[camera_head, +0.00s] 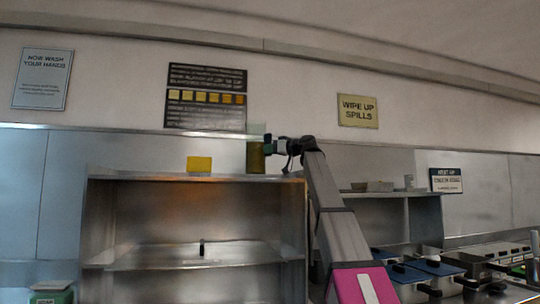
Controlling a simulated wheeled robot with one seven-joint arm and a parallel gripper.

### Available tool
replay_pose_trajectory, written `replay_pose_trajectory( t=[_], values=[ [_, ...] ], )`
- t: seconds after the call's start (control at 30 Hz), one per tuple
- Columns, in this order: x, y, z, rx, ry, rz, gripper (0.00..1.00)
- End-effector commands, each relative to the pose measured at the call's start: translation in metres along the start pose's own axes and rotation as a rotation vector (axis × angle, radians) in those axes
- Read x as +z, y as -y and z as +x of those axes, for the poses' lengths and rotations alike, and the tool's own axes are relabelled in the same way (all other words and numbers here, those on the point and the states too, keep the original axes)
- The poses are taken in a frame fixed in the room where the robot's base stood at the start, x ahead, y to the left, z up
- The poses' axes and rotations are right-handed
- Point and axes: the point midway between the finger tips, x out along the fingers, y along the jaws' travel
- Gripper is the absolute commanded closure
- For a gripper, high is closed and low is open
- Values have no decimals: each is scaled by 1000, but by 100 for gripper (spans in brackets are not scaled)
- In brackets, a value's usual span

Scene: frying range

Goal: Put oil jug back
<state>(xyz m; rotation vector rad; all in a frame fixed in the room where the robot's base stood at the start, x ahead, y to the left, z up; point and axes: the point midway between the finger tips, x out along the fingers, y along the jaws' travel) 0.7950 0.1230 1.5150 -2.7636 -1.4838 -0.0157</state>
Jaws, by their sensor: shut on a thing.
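The oil jug (256,158) is a small upright vessel, with dark olive-yellow oil low down and a paler see-through part above. It stands or hovers at the right part of the top of a metal shelf unit (130,176); I cannot tell if its base touches. My gripper (268,147) reaches in from the right and is shut on the jug's right side. The fingertips are small and partly hidden against the jug.
A yellow card or block (200,164) stands on the shelf top, left of the jug, with bare top between. A lower right shelf (390,192) holds small containers. Fryers with blue lids (435,266) stand at lower right. A small dark object (202,248) is on the inner shelf.

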Motion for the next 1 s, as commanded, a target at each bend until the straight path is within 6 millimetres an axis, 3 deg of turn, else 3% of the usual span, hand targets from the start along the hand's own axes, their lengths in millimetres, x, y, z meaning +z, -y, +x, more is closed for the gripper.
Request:
replay_pose_trajectory(
  t=[0.13, 0.5, 0.53, 0.6, 1.0],
  values=[
    [16, 1, 0, 1, -4, 2, 100],
    [18, 0, 0, 1, -4, 1, 100],
    [20, 0, 0, 0, 0, 1, 77],
    [19, 0, 0, 0, 0, 0, 58],
    [18, 0, -6, 1, 0, 0, 58]
  ],
)
